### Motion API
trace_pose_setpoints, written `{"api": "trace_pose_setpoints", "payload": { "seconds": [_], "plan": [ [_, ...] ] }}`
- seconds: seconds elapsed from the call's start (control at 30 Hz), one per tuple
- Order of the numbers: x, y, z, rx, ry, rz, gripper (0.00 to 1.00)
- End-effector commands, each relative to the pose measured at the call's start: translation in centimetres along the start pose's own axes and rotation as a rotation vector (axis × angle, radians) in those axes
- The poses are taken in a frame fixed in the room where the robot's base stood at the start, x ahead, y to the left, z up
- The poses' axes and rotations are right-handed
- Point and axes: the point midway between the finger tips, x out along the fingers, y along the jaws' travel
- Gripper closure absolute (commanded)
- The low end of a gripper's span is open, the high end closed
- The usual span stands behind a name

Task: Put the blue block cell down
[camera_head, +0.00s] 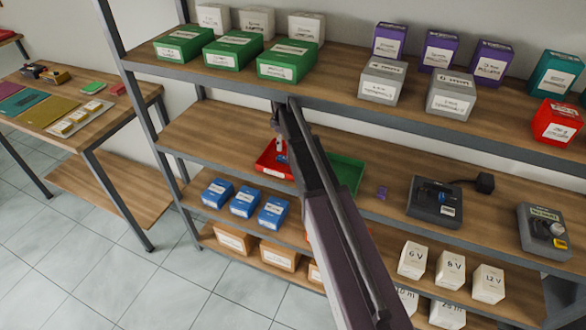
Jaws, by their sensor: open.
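A small blue piece (282,159), which looks like the blue block cell, shows at the red tray (268,168) on the middle shelf. It is too small to tell whether it rests in the tray or is just above it. My gripper (279,140) is open and points down over the red tray, right above the blue piece. My own dark arm link crosses in front and hides part of the gripper and the tray's right side. I cannot tell whether the fingers touch the piece.
A green tray (346,172) stands right of the red one, partly behind my arm. The upper shelf (335,78), bearing several boxes, overhangs the trays. Blue boxes (243,203) stand below.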

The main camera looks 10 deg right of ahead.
Motion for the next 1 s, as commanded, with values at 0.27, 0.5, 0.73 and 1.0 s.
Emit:
{"api": "trace_pose_setpoints", "payload": {
  "seconds": [0.27, 0.5, 0.73, 1.0],
  "plan": [
    [0.0, -6.6, 5.0, 0.221, -0.001, 0.000, 0.27],
    [0.0, -15.0, 11.4, 0.548, -0.001, 0.001, 0.27],
    [0.0, -21.0, 16.0, 0.811, -0.001, 0.001, 0.27],
    [0.0, -22.8, 17.5, 0.918, -0.001, 0.001, 0.27]
  ]
}}
